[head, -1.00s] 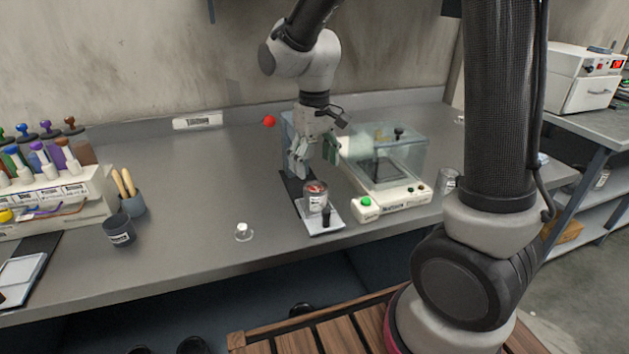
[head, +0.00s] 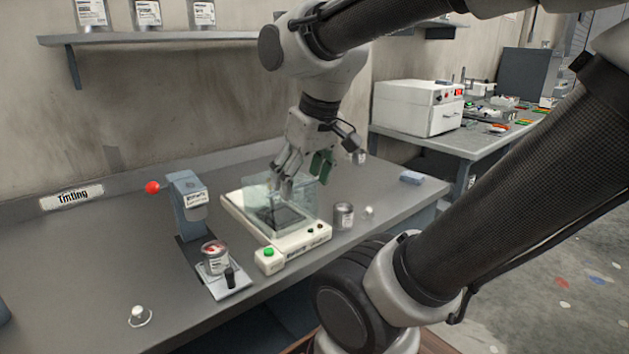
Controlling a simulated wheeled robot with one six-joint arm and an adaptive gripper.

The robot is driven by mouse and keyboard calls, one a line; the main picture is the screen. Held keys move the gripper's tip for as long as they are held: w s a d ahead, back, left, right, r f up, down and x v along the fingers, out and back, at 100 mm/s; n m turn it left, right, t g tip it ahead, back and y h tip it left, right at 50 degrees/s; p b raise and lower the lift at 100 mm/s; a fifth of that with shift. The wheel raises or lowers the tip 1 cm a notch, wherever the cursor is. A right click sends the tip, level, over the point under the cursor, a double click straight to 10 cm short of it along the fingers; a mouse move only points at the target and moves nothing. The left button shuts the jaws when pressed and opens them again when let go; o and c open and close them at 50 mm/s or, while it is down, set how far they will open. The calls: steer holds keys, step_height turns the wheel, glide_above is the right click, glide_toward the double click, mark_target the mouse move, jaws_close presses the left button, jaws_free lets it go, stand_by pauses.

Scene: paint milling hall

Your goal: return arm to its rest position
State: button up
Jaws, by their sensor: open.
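My gripper (head: 293,182) is open and empty, with its fingers pointing down. In the picture it overlaps the back of the clear-sided balance (head: 290,240), and I cannot tell its exact height above the bench. My arm reaches in from the right, its dark upper link crossing the top of the picture. A small can with red contents (head: 215,257) stands on the base of the lever press (head: 187,205), to the left of my gripper.
The grey bench (head: 100,270) is mostly clear at the left, with a small white-knobbed item (head: 138,315) near its front. A metal can (head: 343,216) stands right of the balance. A blue block (head: 411,177) lies farther right. A white oven-like box (head: 417,107) sits on another bench.

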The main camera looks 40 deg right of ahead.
steer(key=s, duration=0.1)
steer(key=s+d, duration=0.1)
steer(key=shift+s, duration=0.4)
